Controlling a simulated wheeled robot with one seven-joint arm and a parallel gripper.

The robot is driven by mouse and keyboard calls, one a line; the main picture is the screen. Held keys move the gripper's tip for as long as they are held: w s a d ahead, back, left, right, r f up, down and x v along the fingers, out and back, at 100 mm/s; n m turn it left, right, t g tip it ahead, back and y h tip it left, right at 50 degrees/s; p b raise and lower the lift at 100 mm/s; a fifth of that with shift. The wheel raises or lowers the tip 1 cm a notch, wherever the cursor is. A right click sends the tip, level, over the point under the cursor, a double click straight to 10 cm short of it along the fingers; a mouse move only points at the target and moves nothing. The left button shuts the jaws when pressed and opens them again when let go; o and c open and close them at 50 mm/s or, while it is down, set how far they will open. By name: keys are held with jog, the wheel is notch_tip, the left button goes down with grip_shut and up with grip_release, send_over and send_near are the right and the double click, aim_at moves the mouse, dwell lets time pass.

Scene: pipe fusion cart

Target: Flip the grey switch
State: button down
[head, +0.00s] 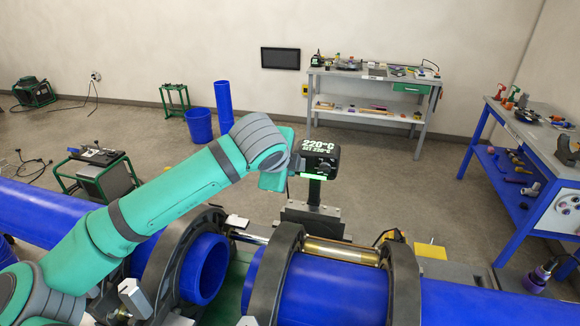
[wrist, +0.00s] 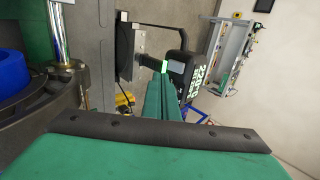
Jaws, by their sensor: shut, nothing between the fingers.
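A black control box (head: 320,158) reading 220°C, with a lit green strip below the display, stands on a post behind the pipe clamps. In the wrist view the box (wrist: 186,72) is turned on its side. A small grey piece (wrist: 176,67) on its near face may be the grey switch; its position cannot be made out. My gripper (wrist: 162,82) is shut and empty, its green fingers pointing at the box, close to the grey piece. Whether they touch cannot be told. In the head view my arm reaches the box's left side and the fingertips are not clear.
Blue pipes (head: 335,292) lie in dark ring clamps (head: 404,285) below and in front of the box. A brass cylinder (head: 340,252) runs between two clamps. A workbench (head: 370,82) stands at the back wall and a blue table (head: 530,150) at right. Open floor lies behind the box.

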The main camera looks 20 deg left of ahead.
jog(key=w+f, duration=0.4)
jog(key=w, duration=0.4)
jog(key=shift+w+f, duration=0.15)
jog(key=shift+w+f, duration=0.2)
jog(key=shift+w, duration=0.05)
dwell(0.7)
jog(key=shift+r, duration=0.85)
